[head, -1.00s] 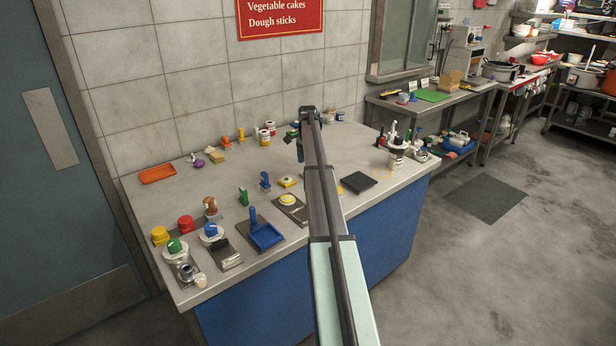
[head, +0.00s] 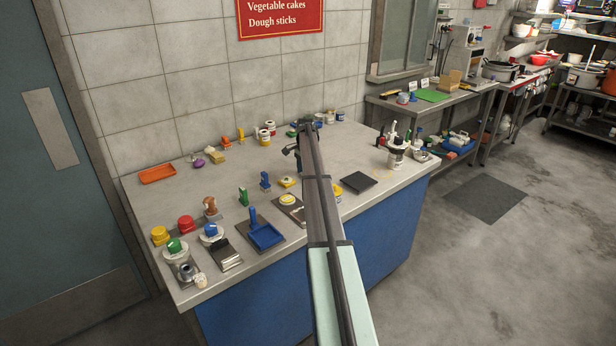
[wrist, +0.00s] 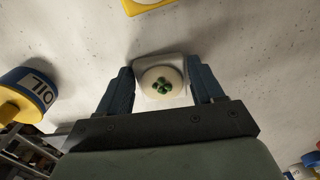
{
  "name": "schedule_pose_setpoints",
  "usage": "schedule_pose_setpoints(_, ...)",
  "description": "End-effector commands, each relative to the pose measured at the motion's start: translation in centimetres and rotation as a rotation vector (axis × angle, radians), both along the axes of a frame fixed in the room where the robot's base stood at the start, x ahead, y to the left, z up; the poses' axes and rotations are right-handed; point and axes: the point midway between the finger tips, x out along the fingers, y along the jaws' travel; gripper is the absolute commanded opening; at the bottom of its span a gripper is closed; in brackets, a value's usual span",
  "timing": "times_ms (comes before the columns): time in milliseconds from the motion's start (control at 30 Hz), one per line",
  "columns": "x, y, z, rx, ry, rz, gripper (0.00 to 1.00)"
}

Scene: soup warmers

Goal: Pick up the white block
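The white block (wrist: 143,84) is a small rounded square with a round cream top marked by green dots. In the wrist view it sits between the two dark blue fingers of my gripper (wrist: 161,77), over the grey counter. The fingers are spread to about the block's width, one at each side, with little or no gap visible; I cannot tell if they touch it.
In the wrist view a blue and yellow can labelled OIL (wrist: 22,92) stands left of my gripper, and a yellow item (wrist: 143,5) lies beyond the block.

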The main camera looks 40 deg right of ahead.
Motion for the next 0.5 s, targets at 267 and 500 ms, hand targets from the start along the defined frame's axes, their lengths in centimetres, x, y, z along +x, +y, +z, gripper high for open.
schedule_pose_setpoints(267,0.00,-0.01,0.01,0.000,0.000,0.000,0.40)
schedule_pose_setpoints(500,0.00,0.00,0.02,0.000,0.000,0.000,0.28)
